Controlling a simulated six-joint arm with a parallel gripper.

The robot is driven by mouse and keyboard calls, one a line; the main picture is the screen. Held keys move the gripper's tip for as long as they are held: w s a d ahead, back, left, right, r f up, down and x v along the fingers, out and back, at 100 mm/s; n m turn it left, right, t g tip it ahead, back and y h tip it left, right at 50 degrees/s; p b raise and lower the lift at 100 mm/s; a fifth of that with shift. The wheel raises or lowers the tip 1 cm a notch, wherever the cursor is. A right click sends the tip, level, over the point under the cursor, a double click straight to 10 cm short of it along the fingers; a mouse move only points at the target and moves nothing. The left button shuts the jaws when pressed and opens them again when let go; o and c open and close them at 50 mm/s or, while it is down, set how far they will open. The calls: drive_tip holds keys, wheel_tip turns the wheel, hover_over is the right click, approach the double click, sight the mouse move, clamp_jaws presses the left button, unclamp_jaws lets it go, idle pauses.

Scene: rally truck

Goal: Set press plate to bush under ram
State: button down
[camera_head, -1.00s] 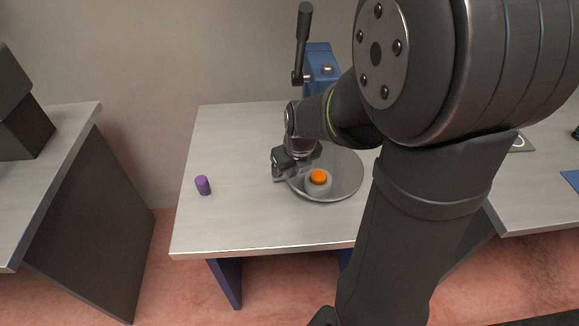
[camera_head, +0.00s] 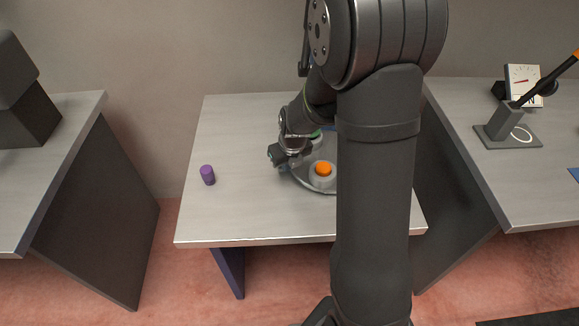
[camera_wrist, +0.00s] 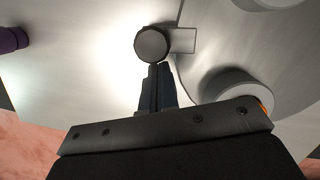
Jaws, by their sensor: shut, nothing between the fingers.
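The press plate (camera_head: 301,181) is a round grey disc on the table, partly hidden behind my arm. On it stands a grey holder (camera_head: 322,181) with an orange top (camera_head: 323,169); a green-topped piece (camera_head: 316,134) shows farther back. In the wrist view the plate (camera_wrist: 205,60) has a tab (camera_wrist: 184,40) with a round knob (camera_wrist: 151,45) at its edge. My gripper (camera_head: 279,160) is at the plate's left edge. In the wrist view its shut, empty fingers (camera_wrist: 157,68) are right beside the knob; I cannot tell if they touch. The press and ram are hidden behind my arm.
A purple cylinder (camera_head: 207,175) stands on the table (camera_head: 240,215) to the left, with clear surface around it. Another table at the right holds a dial gauge (camera_head: 523,80) and a grey stand (camera_head: 506,122). A dark block (camera_head: 28,112) sits on the left table.

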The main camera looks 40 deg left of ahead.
drive_tip(key=shift+w+a, duration=0.25)
drive_tip(key=shift+a, duration=0.25)
idle(0.4)
drive_tip(key=shift+w+a, duration=0.4)
drive_tip(key=shift+a, duration=0.35)
drive_tip(key=shift+w+a, duration=0.75)
drive_tip(key=shift+a, duration=0.2)
drive_tip(key=shift+w+a, duration=0.95)
drive_tip(key=shift+w, duration=0.1)
drive_tip(key=shift+w+a, duration=0.5)
drive_tip(key=shift+w, duration=0.4)
drive_tip(key=s, duration=0.1)
drive_tip(key=s+d, duration=0.1)
drive_tip(key=s+d+r, duration=0.1)
drive_tip(key=s, duration=0.1)
drive_tip(key=v, duration=0.6)
drive_tip(key=s+v, duration=0.1)
drive_tip(key=v, duration=0.2)
drive_tip(key=shift+a, duration=0.35)
